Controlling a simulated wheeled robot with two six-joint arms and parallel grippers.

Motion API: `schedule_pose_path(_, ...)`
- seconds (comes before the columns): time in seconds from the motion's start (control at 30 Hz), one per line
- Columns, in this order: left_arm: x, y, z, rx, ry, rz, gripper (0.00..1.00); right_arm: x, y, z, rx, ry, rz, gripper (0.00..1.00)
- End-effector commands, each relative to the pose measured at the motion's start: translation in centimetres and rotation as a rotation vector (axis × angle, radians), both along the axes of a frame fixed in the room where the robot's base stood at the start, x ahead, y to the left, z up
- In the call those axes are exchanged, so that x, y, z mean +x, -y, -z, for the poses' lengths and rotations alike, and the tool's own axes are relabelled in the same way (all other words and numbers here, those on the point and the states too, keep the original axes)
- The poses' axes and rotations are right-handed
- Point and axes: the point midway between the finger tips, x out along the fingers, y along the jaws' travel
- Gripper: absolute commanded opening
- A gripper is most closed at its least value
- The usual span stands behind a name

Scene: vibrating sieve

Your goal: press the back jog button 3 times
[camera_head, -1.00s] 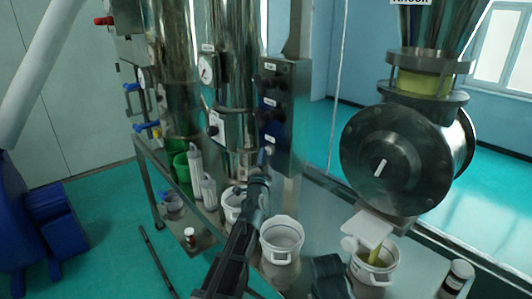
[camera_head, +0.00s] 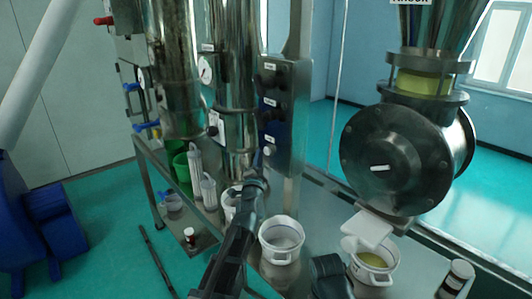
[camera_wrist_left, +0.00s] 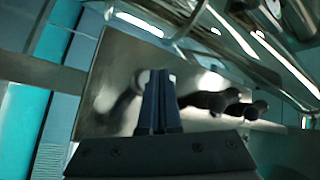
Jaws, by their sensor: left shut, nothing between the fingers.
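The metal control panel (camera_head: 292,110) stands upright beside the steel columns. It carries dark knobs and buttons under small white labels that are too small to read, so I cannot tell which one is the back jog button. My left gripper (camera_head: 264,158) is shut and empty, close to the panel's lower part. In the left wrist view, its closed fingers (camera_wrist_left: 160,100) point at the panel face (camera_wrist_left: 108,70). Several black knobs (camera_wrist_left: 215,102) stick out right of the fingers. What lies behind the fingertips is hidden, and I cannot tell whether they touch anything. My right gripper is not recognisable.
White buckets stand on the bench, one at the middle (camera_head: 282,258) and one at the right (camera_head: 388,275) with yellow material. A round valve housing (camera_head: 388,160) is above the right bucket. Clear containers (camera_head: 208,190) and a green one stand left of my arm.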

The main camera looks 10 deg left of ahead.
Motion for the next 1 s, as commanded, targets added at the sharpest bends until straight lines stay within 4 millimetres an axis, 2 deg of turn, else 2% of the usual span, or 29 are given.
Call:
schedule_pose_path(0.53, -3.7, -2.8, 0.0, 0.001, 0.0, -0.002, 0.0, 0.0, 0.0, 0.0, 0.0, 0.0, 0.0, 0.5)
schedule_pose_path(1.0, -3.9, -3.1, 0.0, 0.0, 0.0, 0.0, 0.0, 0.0, 0.0, 0.0, 0.0, 0.0, 0.0, 0.5)
